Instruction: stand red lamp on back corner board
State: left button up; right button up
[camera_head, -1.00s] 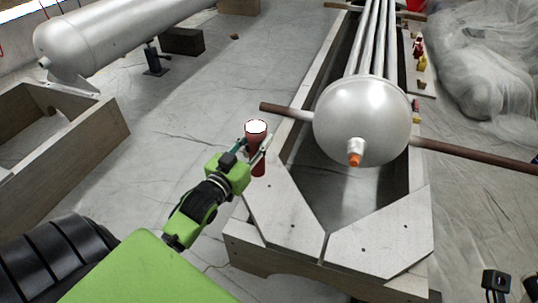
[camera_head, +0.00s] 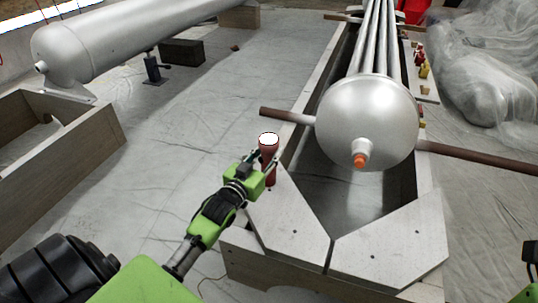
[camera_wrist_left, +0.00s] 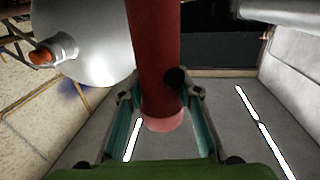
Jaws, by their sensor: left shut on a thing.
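The red lamp (camera_head: 269,173), with a bright white top, is upright in my left gripper (camera_head: 268,163). In the left wrist view its red body (camera_wrist_left: 154,50) runs between the two fingers (camera_wrist_left: 158,112), which are closed on it. In the head view the lamp's lower end overlaps the far end of the left pale corner board (camera_head: 290,222). I cannot tell whether it touches the board. A second corner board (camera_head: 390,248) lies to the right across a narrow seam. Only a dark and green part of my right arm shows at the right edge; its fingers are not clear.
A silver tank (camera_head: 367,122) with an orange-capped nozzle (camera_head: 360,161) sits inside the wooden frame, right of the lamp. A rusty rod (camera_head: 287,116) sticks out left just beyond the lamp.

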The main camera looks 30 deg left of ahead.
pick_arm(q)
jog(key=o, duration=1.2)
